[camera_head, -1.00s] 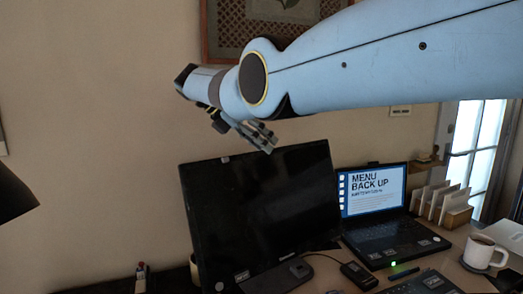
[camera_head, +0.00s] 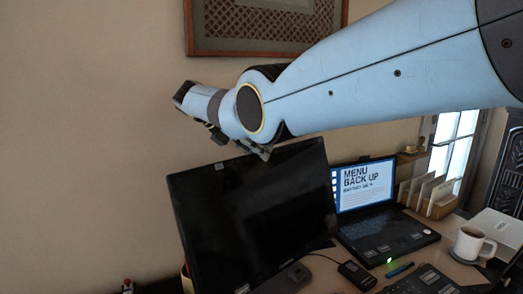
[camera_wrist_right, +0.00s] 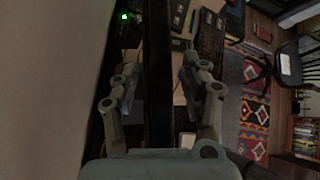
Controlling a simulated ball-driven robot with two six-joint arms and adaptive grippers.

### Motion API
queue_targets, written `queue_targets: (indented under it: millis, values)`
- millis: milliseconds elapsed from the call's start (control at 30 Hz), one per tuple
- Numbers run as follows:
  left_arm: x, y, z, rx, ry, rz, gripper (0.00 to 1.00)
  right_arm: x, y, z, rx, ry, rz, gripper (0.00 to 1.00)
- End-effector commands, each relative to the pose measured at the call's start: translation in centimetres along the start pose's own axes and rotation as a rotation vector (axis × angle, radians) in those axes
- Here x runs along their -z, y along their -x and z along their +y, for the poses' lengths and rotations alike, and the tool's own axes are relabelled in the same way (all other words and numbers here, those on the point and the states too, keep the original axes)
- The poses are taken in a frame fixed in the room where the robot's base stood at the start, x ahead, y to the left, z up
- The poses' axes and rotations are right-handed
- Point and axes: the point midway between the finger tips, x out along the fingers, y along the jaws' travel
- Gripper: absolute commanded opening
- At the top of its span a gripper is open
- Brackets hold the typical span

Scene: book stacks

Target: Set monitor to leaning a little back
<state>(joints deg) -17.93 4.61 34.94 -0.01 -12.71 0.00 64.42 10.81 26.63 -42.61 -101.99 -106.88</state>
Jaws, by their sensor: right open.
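The monitor (camera_head: 255,215) is a black flat screen, dark, standing on the desk left of the laptop. How far it leans is hard to tell from here. My right gripper (camera_head: 260,152) is at its top edge in the head view, partly hidden by my arm. In the right wrist view, the monitor's dark edge (camera_wrist_right: 157,95) runs between the two spread fingers of the right gripper (camera_wrist_right: 161,75). The fingers are open, one on each side, with gaps showing; I see no clear contact. My left gripper is not in view.
A laptop (camera_head: 380,230) with a lit screen stands right of the monitor. A white mug (camera_head: 470,243), a card holder (camera_head: 440,207) and a small black device (camera_head: 356,274) are also on the desk. The wall behind carries a framed picture (camera_head: 265,48).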

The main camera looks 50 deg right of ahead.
Motion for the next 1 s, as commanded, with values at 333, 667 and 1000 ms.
queue_targets:
  millis: [333,667,1000]
  values:
    - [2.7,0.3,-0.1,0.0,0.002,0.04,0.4,0.0,-2.3,0.0,0.0,-0.001,0.0,0.46]
    - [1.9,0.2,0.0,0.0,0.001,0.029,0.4,0.0,-2.2,0.0,0.0,-0.001,0.0,0.24]
    - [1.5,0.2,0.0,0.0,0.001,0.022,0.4,0.0,-2.2,0.0,0.0,0.0,0.0,0.0]
